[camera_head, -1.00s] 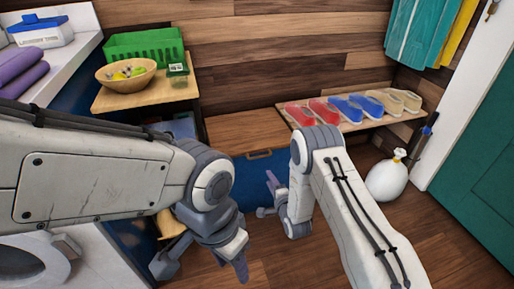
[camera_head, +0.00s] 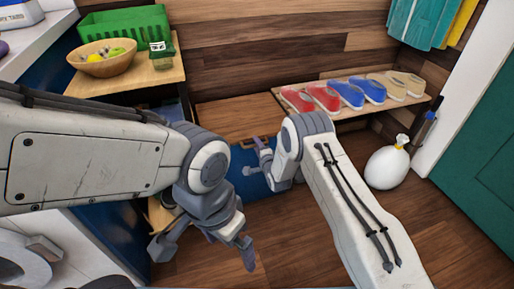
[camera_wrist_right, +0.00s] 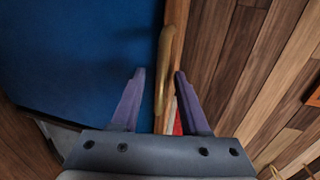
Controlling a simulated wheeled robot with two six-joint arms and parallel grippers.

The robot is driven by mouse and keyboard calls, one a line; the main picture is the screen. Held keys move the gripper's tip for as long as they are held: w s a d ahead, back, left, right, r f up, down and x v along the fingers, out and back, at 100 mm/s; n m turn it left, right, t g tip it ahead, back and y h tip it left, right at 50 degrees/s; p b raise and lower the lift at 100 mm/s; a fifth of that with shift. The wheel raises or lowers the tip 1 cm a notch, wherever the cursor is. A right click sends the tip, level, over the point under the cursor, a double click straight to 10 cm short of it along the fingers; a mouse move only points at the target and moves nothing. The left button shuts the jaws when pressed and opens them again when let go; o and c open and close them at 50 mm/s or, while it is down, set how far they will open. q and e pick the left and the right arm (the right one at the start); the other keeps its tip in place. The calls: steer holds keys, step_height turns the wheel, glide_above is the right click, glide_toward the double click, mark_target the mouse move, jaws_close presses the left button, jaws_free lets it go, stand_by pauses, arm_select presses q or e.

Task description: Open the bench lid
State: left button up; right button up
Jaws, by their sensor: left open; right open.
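The bench has a wooden lid (camera_head: 235,113) that lies flat over a blue front (camera_head: 243,180). A light-coloured handle (camera_wrist_right: 163,70) sits at the lid's front edge, and it is partly hidden by my right arm in the head view. My right gripper (camera_wrist_right: 160,76) is open at the handle, with one finger on each side of it in the wrist view. I cannot tell whether either finger touches it. My left gripper (camera_head: 204,252) is open and empty, lower and in front of the bench, apart from the lid.
A shelf (camera_head: 350,110) with red, blue and tan shoes stands right of the lid. A white bag (camera_head: 387,167) stands on the floor at the right. A wooden bowl (camera_head: 103,63) and green crate (camera_head: 125,25) are on a counter at the left.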

steer(key=shift+w, duration=0.1)
jaws_close()
stand_by(1.4)
